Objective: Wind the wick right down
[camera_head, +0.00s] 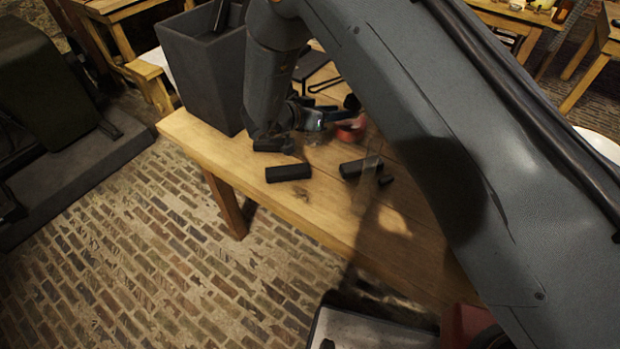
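A small red object (350,131) sits on the wooden table, partly hidden by my wrist and gripper; it may be part of a lamp, but I cannot make out a wick or a winding knob. My arm comes down over the table, and my gripper (333,117) is at its end, close beside the red object. Whether they touch is unclear. The fingers are too small and dark to tell whether they are open or shut. A faint, clear glass-like shape (368,168) stands to the right, near small dark pieces.
The wooden table (320,210) carries a tall grey bin (205,65) at the back left. A black block (288,173) and another dark block (358,167) lie near the front. The front edge is mostly bare. Brick floor lies below. My upper arm hides the right side.

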